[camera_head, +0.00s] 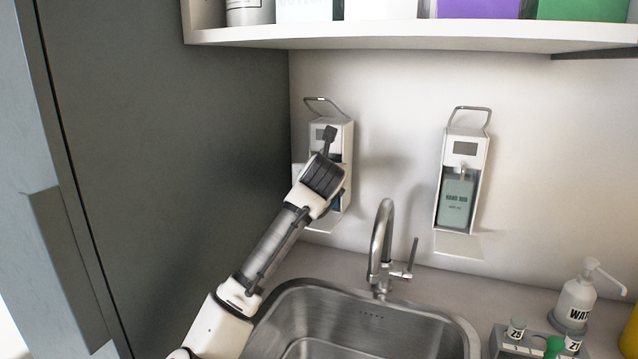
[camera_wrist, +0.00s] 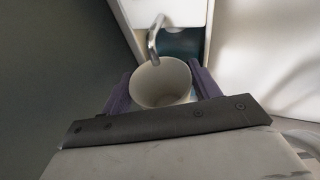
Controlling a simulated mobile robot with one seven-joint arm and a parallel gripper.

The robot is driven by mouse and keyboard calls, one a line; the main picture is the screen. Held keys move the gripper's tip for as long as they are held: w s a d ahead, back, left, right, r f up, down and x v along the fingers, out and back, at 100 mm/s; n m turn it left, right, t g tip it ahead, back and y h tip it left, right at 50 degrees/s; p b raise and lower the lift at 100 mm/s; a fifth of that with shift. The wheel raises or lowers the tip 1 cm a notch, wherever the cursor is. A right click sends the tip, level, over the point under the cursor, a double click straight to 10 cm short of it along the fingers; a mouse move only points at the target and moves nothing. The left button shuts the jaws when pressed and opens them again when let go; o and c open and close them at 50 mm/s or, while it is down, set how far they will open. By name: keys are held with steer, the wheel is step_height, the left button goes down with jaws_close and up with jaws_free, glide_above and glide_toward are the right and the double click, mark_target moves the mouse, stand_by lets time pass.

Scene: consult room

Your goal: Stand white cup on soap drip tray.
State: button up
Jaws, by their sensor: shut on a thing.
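My gripper (camera_wrist: 162,92) is shut on the white cup (camera_wrist: 176,88), with one purple finger on each side of it. The cup's open mouth faces the wrist camera. In the head view my gripper (camera_head: 328,178) is in front of the left soap dispenser (camera_head: 346,132) and hides most of it; I cannot make out the cup there. Part of that dispenser's white drip tray (camera_head: 321,225) shows below my gripper. In the wrist view the metal spout (camera_wrist: 154,42) is just beyond the cup's rim. I cannot tell whether the cup touches the tray.
A second dispenser (camera_head: 465,150) with its own drip tray (camera_head: 459,244) hangs to the right. A tap (camera_head: 383,235) and steel sink (camera_head: 440,325) are below. A dark panel (camera_head: 180,140) stands close on the left, and a shelf (camera_head: 400,38) runs overhead. A pump bottle (camera_head: 574,305) is at right.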

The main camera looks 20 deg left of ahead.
steer(key=shift+f+b, duration=1.75)
steer(key=shift+b, duration=0.05)
steer(key=shift+f, duration=0.15)
steer(key=o, duration=0.8)
steer(key=b+v, duration=0.1)
steer(key=v, duration=0.5)
steer(key=b+v, duration=0.1)
steer(key=v, duration=0.5)
steer(key=shift+r+b, duration=0.25)
steer(key=shift+b, duration=0.15)
